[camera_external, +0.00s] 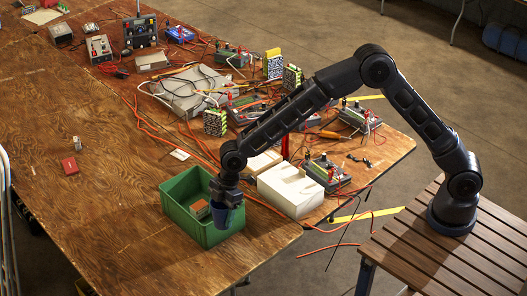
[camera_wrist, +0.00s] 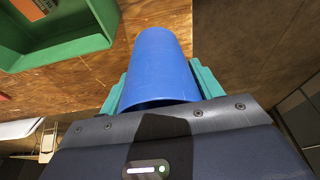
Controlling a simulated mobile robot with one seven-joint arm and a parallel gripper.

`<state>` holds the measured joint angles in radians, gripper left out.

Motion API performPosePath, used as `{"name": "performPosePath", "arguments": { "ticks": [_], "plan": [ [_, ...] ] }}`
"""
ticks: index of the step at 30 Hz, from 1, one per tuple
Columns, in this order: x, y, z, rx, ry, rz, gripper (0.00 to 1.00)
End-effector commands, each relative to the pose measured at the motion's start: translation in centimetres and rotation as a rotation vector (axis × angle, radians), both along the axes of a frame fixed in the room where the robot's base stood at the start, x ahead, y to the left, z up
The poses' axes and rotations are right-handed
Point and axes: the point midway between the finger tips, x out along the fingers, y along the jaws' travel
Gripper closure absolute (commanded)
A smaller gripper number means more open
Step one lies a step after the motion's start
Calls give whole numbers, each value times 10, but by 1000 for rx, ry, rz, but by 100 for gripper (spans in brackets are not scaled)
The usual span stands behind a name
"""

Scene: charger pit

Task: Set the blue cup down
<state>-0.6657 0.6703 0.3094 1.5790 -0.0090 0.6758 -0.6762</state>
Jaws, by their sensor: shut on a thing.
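The blue cup (camera_external: 228,219) is held in my gripper (camera_external: 227,200), at the front right corner of the green bin as seen in the external view. In the wrist view the blue cup (camera_wrist: 158,62) sits between the teal fingers of my gripper (camera_wrist: 160,82), which are shut on it. In that view bare wooden table shows around the cup, and the green bin (camera_wrist: 85,50) is off to the upper left. The cup hides part of the bin's wall in the external view. I cannot tell whether its base touches the table.
The green bin (camera_external: 176,212) holds an orange-brown box (camera_external: 199,209). White blocks (camera_external: 290,190) stand right of it, with cables and instruments behind. The wooden table (camera_external: 110,225) left of the bin is mostly clear.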

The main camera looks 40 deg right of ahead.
Motion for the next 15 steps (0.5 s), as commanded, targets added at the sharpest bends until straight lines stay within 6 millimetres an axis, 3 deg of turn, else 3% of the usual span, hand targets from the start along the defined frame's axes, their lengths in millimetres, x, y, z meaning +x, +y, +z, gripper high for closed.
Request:
{"name": "performPosePath", "arguments": {
  "ticks": [15],
  "plan": [
    [-1, 0, -113, -3, 3, 0, 57]
  ]
}}
